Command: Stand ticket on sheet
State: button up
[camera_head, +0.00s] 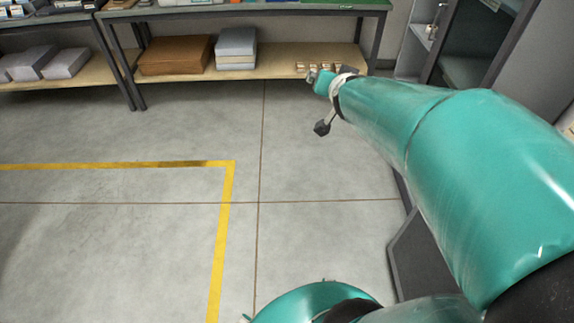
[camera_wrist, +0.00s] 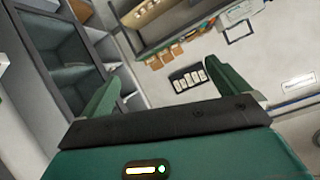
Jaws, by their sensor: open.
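My gripper (camera_wrist: 169,72) is open in the wrist view, its two green fingers spread wide with nothing between them. In the head view my gripper (camera_head: 320,80) is small at the arm's far end, in front of the back shelf. I cannot pick out the ticket or the sheet for certain in either view. Beyond the fingers in the wrist view is a small dark holder (camera_wrist: 188,79) with several pale cards. A white label-like piece (camera_wrist: 298,80) is at the right, and a dark-framed white panel (camera_wrist: 238,32) is above. All are apart from the fingers.
A bench (camera_head: 265,7) with a wooden lower shelf (camera_head: 275,70) stands at the back, holding a brown box (camera_head: 175,55) and grey boxes (camera_head: 236,47). A dark cabinet (camera_wrist: 60,60) is left in the wrist view. The concrete floor with yellow tape (camera_head: 120,165) is clear.

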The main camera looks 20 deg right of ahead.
jog(key=s+a+n+g+y, duration=0.1)
jog(key=s+a+n+y, duration=0.1)
jog(key=a, duration=0.5)
jog(key=s+a+n+y, duration=0.3)
jog(key=a, duration=0.3)
jog(key=s+a+f+n+g, duration=0.2)
jog(key=s+a, duration=0.5)
jog(key=s, duration=0.5)
jog(key=n+g, duration=0.1)
jog(key=g, duration=0.1)
jog(key=shift+f+g, duration=0.35)
jog(key=shift+g, duration=0.05)
jog(key=shift+a, duration=0.1)
